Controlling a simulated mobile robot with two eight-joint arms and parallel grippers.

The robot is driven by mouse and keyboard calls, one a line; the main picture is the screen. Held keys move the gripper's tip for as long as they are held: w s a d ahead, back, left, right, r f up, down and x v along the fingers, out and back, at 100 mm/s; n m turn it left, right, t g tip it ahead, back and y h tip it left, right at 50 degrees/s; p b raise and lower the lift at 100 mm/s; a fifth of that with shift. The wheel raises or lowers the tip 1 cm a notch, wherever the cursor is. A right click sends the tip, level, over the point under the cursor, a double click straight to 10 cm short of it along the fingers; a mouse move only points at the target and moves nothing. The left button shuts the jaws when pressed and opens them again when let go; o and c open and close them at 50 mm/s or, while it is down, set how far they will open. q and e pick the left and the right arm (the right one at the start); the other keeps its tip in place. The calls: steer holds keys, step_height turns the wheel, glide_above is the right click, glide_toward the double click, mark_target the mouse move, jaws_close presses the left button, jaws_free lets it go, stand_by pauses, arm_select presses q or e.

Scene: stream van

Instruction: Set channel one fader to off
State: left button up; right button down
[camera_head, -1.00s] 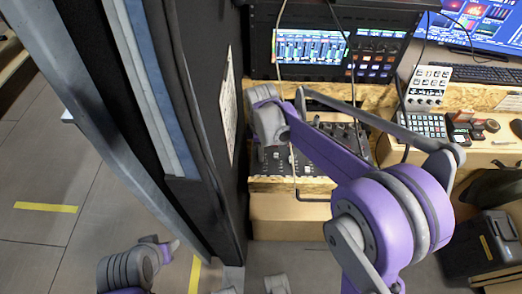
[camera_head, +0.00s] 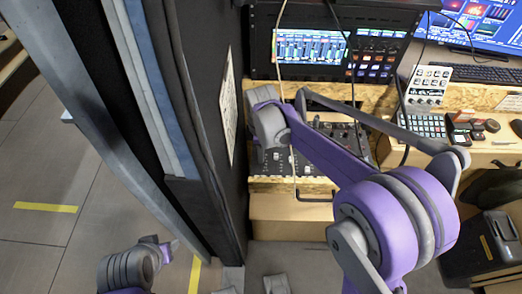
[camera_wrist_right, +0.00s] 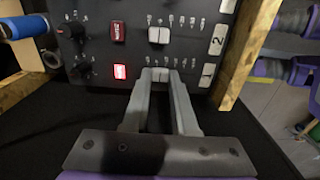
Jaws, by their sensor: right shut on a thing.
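The mixer (camera_head: 340,140) is a black desk with knobs and faders below the rack screen. In the right wrist view its panel fills the top, with white fader caps in two rows and labels 1 and 2. My right gripper (camera_wrist_right: 161,76) is shut on the channel one fader (camera_wrist_right: 161,73), in the row marked 1, beside a lit red button (camera_wrist_right: 120,72). The fingers partly hide the cap and its track. The channel two fader (camera_wrist_right: 158,35) stands in the row marked 2. My left arm shows at the lower left of the head view; its finger state is unclear.
A dark padded wall (camera_head: 205,110) stands close left of my right wrist. Cables hang before the rack screen (camera_head: 312,46). A white controller (camera_head: 428,84), a keypad (camera_head: 422,125) and a keyboard (camera_head: 482,74) lie to the right. A black bin (camera_head: 484,245) stands lower right.

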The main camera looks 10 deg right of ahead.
mark_target(261, 172)
steer(key=s, duration=0.2)
steer(key=s+a, duration=0.1)
steer(key=s, duration=0.1)
steer(key=shift+s+a, duration=0.15)
steer(key=shift+s, duration=0.1)
steer(key=c, duration=0.7)
jaws_free()
step_height(261, 172, up, 11)
steer(key=shift+f+p, duration=0.1)
steer(key=shift+p, duration=0.45)
